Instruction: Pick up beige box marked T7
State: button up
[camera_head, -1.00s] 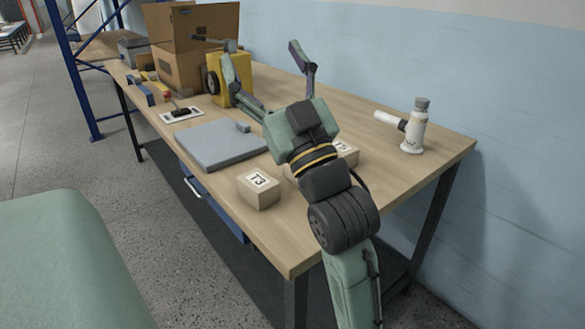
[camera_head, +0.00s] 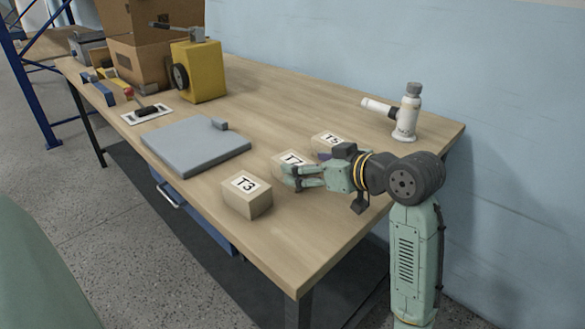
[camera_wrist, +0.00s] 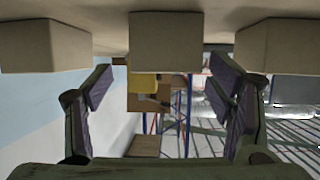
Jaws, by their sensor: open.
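The beige box marked T7 (camera_head: 283,162) stands on the wooden table (camera_head: 310,240) between two similar boxes. Its front right part is hidden behind my gripper (camera_head: 293,177). My gripper is open and lies low and nearly level, its fingers pointing left at the box. In the wrist view, which looks upside down, the T7 box (camera_wrist: 165,42) is at top middle, ahead of the gap between the spread fingers (camera_wrist: 162,88). Nothing is held. Whether a finger touches the box I cannot tell.
Beige box T3 (camera_head: 247,196) stands close on the near left, and T5 (camera_head: 328,142) on the far right. A grey slab (camera_head: 195,146) lies to the left. A white microscope-like device (camera_head: 405,115) stands near the wall. The front right table corner is clear.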

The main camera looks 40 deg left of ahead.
aim_at(296, 162)
jog(key=x, duration=0.1)
jog(key=p+x, duration=0.1)
jog(key=x, duration=0.2)
jog(key=shift+s+a+r, duration=0.2)
jog(key=shift+s+a, duration=0.1)
jog(key=shift+a, duration=0.05)
jog(key=shift+w+a+f, duration=0.15)
jog(key=shift+a+f, duration=0.1)
jog(key=shift+a, duration=0.15)
jog(key=shift+c, duration=0.6)
jog(key=c, duration=1.3)
jog(key=shift+r, duration=0.15)
